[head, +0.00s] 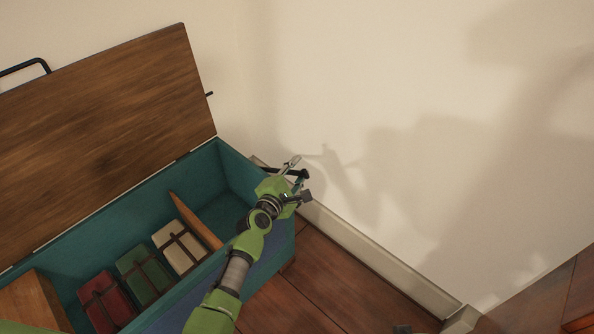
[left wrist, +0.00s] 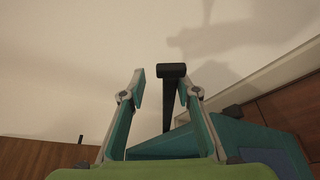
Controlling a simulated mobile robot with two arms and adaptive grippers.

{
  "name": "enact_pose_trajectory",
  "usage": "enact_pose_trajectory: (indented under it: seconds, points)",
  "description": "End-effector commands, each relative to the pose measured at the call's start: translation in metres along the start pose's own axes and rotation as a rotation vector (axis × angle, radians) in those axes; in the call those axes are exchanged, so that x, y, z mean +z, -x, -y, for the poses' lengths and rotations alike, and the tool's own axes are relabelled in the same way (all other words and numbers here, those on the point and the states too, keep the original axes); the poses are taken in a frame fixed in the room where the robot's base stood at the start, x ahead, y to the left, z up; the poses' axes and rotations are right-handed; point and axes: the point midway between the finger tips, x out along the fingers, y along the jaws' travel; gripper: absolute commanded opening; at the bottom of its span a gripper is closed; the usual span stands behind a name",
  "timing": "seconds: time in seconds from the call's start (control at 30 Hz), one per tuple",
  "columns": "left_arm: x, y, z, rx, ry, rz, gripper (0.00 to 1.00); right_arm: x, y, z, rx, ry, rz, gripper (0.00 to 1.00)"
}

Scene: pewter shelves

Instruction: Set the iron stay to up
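The iron stay (left wrist: 170,100) is a black bar with a short crosswise grip at its end. In the left wrist view it stands between my two left fingers, closer to the right finger, with a clear gap on its left. In the head view its dark grip (head: 304,173) shows at my left gripper (head: 299,179), by the far right end of the chest; the bar is partly hidden by my gripper. My left gripper (left wrist: 162,82) is open around the stay. My right gripper is not in view.
The teal chest (head: 237,163) has its brown wooden lid (head: 100,130) raised, with a small dark peg (head: 209,94) on the lid's edge. Red, green and cream bundles (head: 180,249) lie inside, beside a wooden divider (head: 195,221). A wall and baseboard (head: 370,246) stand close to the right.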

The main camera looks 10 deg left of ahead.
Motion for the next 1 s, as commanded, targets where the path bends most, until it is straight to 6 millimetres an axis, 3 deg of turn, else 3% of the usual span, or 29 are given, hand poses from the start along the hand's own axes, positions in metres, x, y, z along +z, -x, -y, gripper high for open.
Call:
enact_pose_trajectory:
  seconds: [0.27,0.7,1.0]
  points:
    - [0.001,0.019,0.001,0.001,0.003,0.001,0.29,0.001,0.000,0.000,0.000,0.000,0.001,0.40]
    - [-0.001,0.095,0.001,-0.001,0.000,-0.002,0.29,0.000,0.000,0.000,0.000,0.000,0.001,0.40]
    - [-0.001,0.119,0.000,-0.001,0.000,-0.001,0.29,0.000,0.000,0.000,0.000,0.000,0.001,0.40]
